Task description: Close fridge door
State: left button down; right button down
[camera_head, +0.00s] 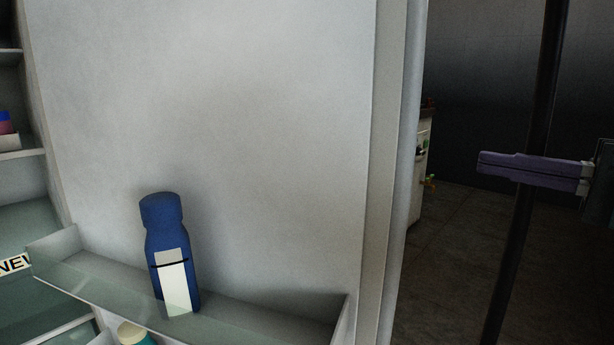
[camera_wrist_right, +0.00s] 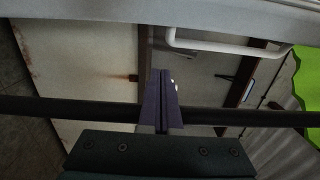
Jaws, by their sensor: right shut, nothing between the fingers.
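The fridge door (camera_head: 215,100) stands open, with its pale inner face filling the middle of the head view. A door shelf (camera_head: 265,322) on it holds an upright blue bottle (camera_head: 162,235) with a white label. The door's edge (camera_head: 390,180) runs upright right of centre. My right gripper (camera_head: 482,163) is to the right of that edge, apart from it, with purple fingers pointing left. It is shut and empty. In the right wrist view its fingers (camera_wrist_right: 160,73) are together and overlap a dark bar. My left gripper is not in view.
A dark upright pole (camera_head: 538,100) passes by my right gripper; I cannot tell if they touch. Fridge shelves (camera_head: 22,152) show at far left. A cabinet (camera_head: 420,165) stands beyond the door. Floor (camera_head: 460,240) shows between door and pole. A green object (camera_wrist_right: 306,85) is at right in the wrist view.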

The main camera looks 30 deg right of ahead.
jog(key=w+a, duration=0.6)
jog(key=a, duration=0.1)
jog(key=shift+b, duration=0.4)
jog(key=shift+r, duration=0.15)
